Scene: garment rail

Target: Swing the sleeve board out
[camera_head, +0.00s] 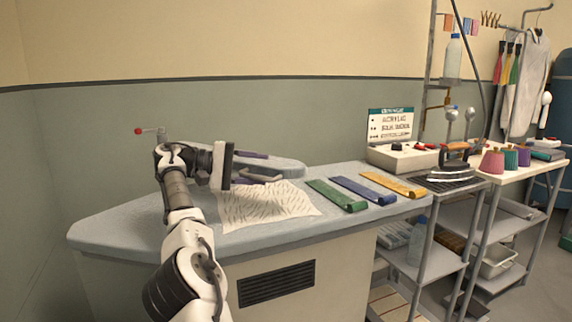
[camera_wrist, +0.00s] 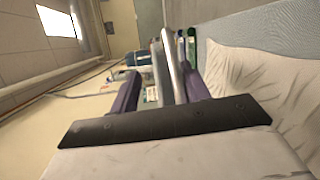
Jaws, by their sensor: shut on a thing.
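The sleeve board (camera_head: 284,166) is a narrow, pale blue-grey padded board with a rounded end, above the left part of the pressing table (camera_head: 110,229). My gripper (camera_head: 262,167) reaches over it from the left, its purple fingers on either side of the board's near edge. In the wrist view, my gripper (camera_wrist: 162,88) is shut on the sleeve board (camera_wrist: 164,72), which shows nearly edge-on between the fingers. My wrist hides part of the board's left end. A red-knobbed lever (camera_head: 139,131) stands behind my wrist at the left.
A creased white cloth (camera_head: 262,205) lies just below the board. Green (camera_head: 335,195), blue (camera_head: 362,189) and yellow (camera_head: 392,184) strips lie to its right. A control box (camera_head: 402,157), an iron (camera_head: 453,158) and a shelf cart stand further right. The table's left end is clear.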

